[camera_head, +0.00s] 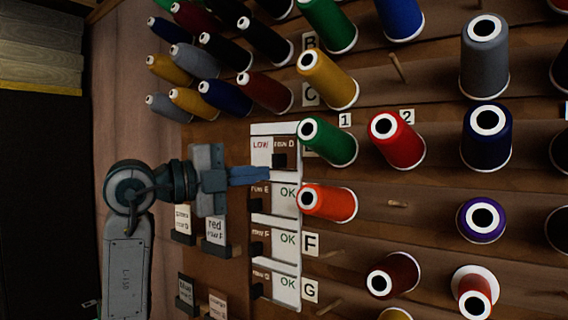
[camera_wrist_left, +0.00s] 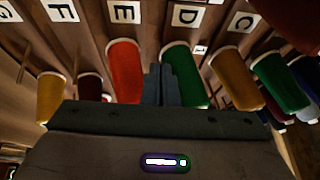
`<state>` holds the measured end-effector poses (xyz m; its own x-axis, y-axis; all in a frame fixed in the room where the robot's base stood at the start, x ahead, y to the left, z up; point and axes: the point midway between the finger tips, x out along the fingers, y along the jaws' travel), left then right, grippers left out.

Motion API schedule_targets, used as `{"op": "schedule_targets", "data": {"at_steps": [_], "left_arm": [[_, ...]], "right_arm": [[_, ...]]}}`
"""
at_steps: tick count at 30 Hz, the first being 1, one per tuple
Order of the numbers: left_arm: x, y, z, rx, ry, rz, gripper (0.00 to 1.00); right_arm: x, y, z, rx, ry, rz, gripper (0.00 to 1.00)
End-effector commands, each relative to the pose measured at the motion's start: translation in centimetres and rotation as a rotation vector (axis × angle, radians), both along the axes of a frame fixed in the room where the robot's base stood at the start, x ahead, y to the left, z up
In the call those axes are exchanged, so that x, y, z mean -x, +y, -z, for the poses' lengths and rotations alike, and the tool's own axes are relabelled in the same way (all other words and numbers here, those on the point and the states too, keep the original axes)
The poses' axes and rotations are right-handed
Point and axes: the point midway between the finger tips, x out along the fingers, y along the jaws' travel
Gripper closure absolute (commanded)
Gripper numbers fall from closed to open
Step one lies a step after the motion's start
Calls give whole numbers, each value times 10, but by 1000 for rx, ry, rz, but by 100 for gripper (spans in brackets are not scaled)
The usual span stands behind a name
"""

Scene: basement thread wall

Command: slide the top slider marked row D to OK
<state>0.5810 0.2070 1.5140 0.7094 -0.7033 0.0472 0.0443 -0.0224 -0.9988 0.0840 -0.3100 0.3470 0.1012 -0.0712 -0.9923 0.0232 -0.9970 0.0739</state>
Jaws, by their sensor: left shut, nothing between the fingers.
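The row D slider (camera_head: 279,161) is the top one on the white slider board (camera_head: 274,128). It sits on the right of its slot, its dark knob below the "row D" tag, with the word LOW showing on its left. My left gripper (camera_head: 266,174) is shut and empty, its blue fingers pointing right, with the tips just below and left of that knob. I cannot tell whether they touch it. In the left wrist view the shut fingers (camera_wrist_left: 160,84) show between an orange and a green cone; the slider is not visible there. My right gripper is not in view.
The row E slider (camera_head: 260,190) and the ones for rows F and G sit at the left, with OK showing. A green cone (camera_head: 328,141) and an orange cone (camera_head: 328,202) stand close right of the board. Label cards (camera_head: 215,230) hang below my gripper.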

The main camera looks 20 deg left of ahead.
Motion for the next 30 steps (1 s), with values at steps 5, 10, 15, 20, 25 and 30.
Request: {"op": "schedule_targets", "data": {"at_steps": [5, 10, 15, 20, 25, 30], "left_arm": [[2, 14, -13, -19, 39, -84, 100], [2, 17, -14, -21, 49, -100, 100], [2, 17, -14, -22, 48, -98, 100], [-2, 13, -15, -20, 48, -95, 100], [-18, -1, -17, -19, 51, -91, 100], [-42, -21, -18, -18, 52, -91, 100]], "right_arm": [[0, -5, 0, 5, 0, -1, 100], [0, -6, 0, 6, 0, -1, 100], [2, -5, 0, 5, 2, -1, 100], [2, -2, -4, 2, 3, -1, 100], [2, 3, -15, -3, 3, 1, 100], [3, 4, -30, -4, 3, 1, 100]]}}
